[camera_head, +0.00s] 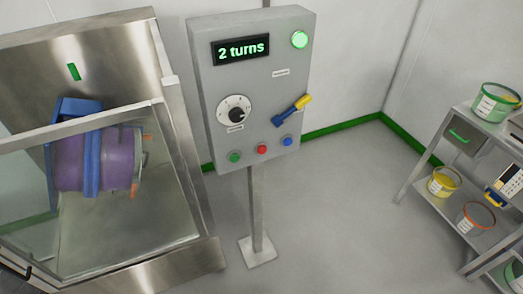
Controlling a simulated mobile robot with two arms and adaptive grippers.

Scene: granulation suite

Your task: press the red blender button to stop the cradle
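The red button (262,150) is at the bottom of the grey control panel (205,75), between a green button (235,157) and a blue button (287,142). The panel stands on a post. Its display (241,49) reads "2 turns", and a round green lamp (299,39) at the top right is bright. The blue cradle (91,165) holds a purple drum (113,160) inside the clear-fronted steel enclosure at left. A single picture does not show whether it is turning. Neither of my grippers is in view.
The panel also carries a dial (234,110) and a yellow and blue lever (293,110). A steel shelf rack (428,160) at right holds several tubs. The grey floor (330,220) between panel and rack is clear. The steel enclosure frame (190,150) stands close left of the panel.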

